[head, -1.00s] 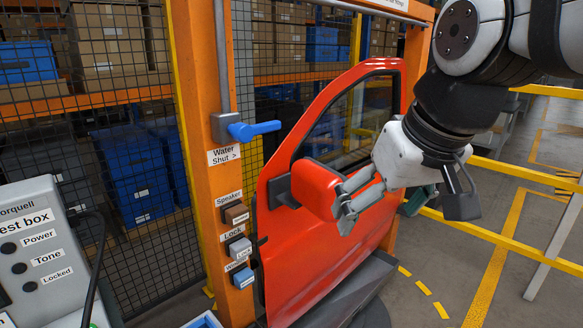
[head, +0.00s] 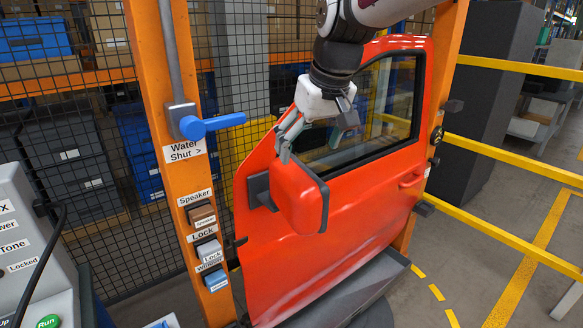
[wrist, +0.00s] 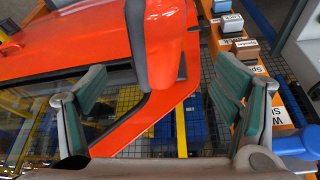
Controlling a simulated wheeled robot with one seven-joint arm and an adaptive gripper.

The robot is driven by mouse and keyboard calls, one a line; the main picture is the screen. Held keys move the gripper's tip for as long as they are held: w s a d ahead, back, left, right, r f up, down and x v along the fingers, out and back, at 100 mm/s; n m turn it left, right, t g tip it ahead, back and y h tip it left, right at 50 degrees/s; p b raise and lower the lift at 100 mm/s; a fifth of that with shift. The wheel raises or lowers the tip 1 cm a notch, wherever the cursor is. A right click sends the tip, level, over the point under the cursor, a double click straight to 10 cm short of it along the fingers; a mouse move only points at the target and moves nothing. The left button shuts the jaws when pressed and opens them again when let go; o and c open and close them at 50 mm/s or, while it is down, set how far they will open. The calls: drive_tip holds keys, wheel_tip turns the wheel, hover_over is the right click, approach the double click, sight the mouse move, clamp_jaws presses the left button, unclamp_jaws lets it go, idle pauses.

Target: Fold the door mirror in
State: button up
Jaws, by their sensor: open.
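The red door mirror (head: 298,198) stands out from the front edge of the red door (head: 375,200) on a dark mount (head: 260,190). My gripper (head: 308,142) is just above the mirror's top, pointing down beside the window, in the head view. In the wrist view the mirror (wrist: 163,40) lies ahead, between the lines of the two spread fingers with teal pads. My gripper (wrist: 158,95) is open with nothing between its fingers. One finger looks close to the mirror's top edge; I cannot tell whether it touches.
An orange post (head: 170,130) with a blue lever (head: 212,124) and several labelled switches stands left of the door. A grey test box (head: 25,245) is at the lower left.

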sight(302, 175)
drive_tip(key=p+x, duration=0.1)
drive_tip(key=x, duration=1)
drive_tip(key=shift+d+f, duration=0.1)
drive_tip(key=shift+f, duration=0.05)
drive_tip(key=c, duration=1.7)
